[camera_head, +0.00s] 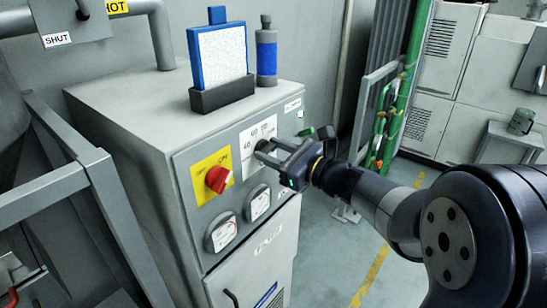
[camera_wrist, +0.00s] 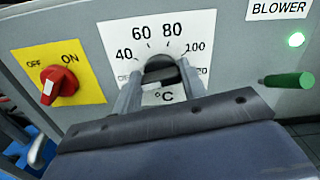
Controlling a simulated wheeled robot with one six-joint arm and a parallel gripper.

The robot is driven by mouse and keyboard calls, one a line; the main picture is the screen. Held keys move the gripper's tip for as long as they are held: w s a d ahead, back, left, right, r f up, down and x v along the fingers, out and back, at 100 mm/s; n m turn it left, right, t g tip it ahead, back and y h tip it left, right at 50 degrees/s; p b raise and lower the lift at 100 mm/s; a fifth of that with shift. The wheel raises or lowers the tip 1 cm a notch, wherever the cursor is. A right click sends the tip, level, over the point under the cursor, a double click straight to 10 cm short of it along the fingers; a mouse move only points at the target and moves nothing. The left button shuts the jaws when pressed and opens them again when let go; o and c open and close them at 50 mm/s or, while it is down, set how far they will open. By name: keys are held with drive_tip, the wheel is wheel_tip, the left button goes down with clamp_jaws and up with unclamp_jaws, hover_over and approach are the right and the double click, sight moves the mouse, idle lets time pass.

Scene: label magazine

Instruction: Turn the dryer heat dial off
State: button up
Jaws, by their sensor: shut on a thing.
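The heat dial (camera_wrist: 160,68) is a dark round knob on a white scale plate (camera_wrist: 112,32) marked OFF, 40, 60, 80, 100 and 120 °C. My gripper (camera_wrist: 160,86) is shut on the dial, with one finger on each side of it. In the head view my gripper (camera_head: 266,152) reaches the grey cabinet's front from the right and hides most of the dial. The scale plate (camera_head: 264,128) shows above it. The fingers cover part of the dial, and I cannot tell which mark it points to.
A red OFF/ON switch (camera_head: 217,179) on a yellow plate sits left of the dial. Two gauges (camera_head: 222,234) (camera_head: 259,203) are below. A green lever (camera_wrist: 288,80) sticks out at the right, beneath the BLOWER label (camera_wrist: 283,8) and a lit green lamp (camera_wrist: 296,39).

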drive_tip(key=o, duration=1)
drive_tip(key=shift+d, duration=0.1)
drive_tip(key=b+v, duration=0.1)
drive_tip(key=v, duration=0.9)
drive_tip(key=shift+s+d, duration=0.25)
drive_tip(key=shift+s, duration=0.05)
drive_tip(key=shift+a, duration=0.1)
